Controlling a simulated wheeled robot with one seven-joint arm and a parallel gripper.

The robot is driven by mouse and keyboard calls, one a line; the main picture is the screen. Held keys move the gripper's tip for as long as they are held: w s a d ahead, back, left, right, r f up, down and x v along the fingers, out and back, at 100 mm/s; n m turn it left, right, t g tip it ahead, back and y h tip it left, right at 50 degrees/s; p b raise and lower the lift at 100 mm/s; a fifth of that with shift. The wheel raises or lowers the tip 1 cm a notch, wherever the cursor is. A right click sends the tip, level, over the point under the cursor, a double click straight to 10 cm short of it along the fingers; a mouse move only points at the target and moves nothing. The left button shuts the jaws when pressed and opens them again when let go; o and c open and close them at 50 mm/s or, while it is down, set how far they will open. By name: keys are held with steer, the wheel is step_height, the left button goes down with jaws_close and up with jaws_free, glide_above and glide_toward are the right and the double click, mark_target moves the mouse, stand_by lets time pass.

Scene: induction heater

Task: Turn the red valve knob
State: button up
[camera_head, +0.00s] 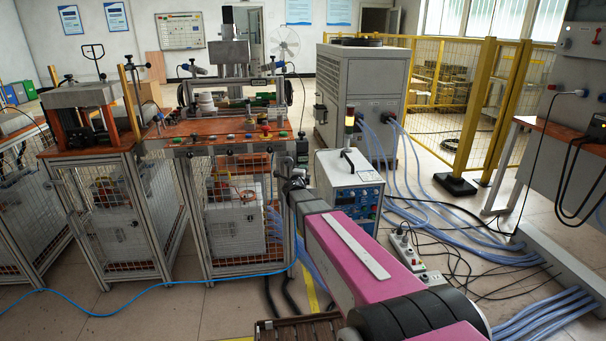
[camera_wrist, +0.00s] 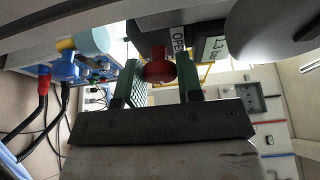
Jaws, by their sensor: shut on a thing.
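The red valve knob (camera_wrist: 159,67) shows in the wrist view, below a label reading OPEN. My gripper (camera_wrist: 160,72) has one green finger on each side of the knob and is shut on it. The knob sits between the fingertips; its far side and stem are hidden. In the head view my pink arm reaches forward from the lower right, and the knob cannot be made out there.
An orange-topped workbench (camera_head: 215,130) is to the left. Blue hoses (camera_head: 450,232), cables and a power strip (camera_head: 406,248) lie on the floor at right.

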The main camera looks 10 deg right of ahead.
steer(key=o, duration=0.9)
